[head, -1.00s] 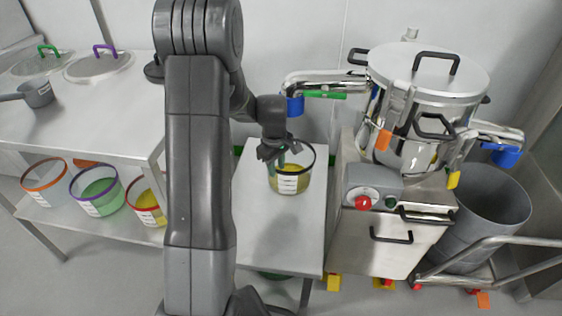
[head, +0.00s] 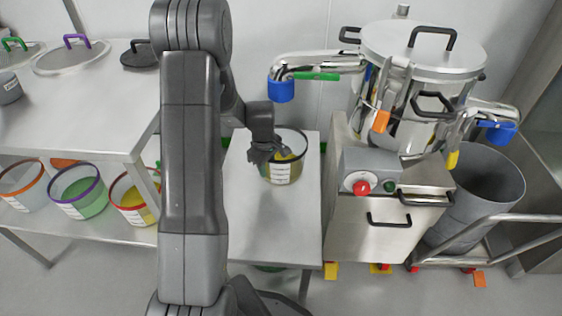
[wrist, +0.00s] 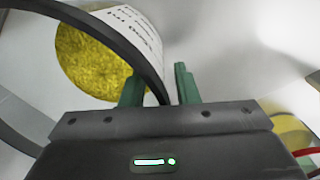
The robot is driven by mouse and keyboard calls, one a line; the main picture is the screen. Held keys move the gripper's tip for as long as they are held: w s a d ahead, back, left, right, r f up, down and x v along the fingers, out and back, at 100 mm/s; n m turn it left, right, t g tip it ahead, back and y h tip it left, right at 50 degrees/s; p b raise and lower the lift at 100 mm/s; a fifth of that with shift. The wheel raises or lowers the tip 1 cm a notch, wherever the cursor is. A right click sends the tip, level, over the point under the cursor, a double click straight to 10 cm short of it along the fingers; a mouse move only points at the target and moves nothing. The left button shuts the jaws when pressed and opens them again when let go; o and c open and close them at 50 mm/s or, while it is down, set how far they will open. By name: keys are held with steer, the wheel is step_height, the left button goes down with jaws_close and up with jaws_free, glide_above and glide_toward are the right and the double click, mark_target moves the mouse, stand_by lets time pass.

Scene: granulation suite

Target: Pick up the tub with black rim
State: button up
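The tub with black rim (head: 283,172) is clear, with yellow contents and a white label. It stands upright on the small steel table, below the wall. My gripper (head: 276,156) is at the tub's near left rim in the head view. In the wrist view, the green fingers of my gripper (wrist: 160,88) stand apart, one on each side of the black rim and wall of the tub (wrist: 122,38). A gap shows between the rim and the right finger. The finger tips' contact with the wall is hard to make out.
A steel machine with a lidded pot (head: 425,48) stands right of the small table (head: 270,225). A pipe with a blue end (head: 281,91) reaches over behind the tub. Tubs with orange, purple (head: 80,190) and red rims sit on the left shelf. The small table's front is clear.

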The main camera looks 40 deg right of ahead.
steer(key=shift+r, duration=0.1)
jaws_close()
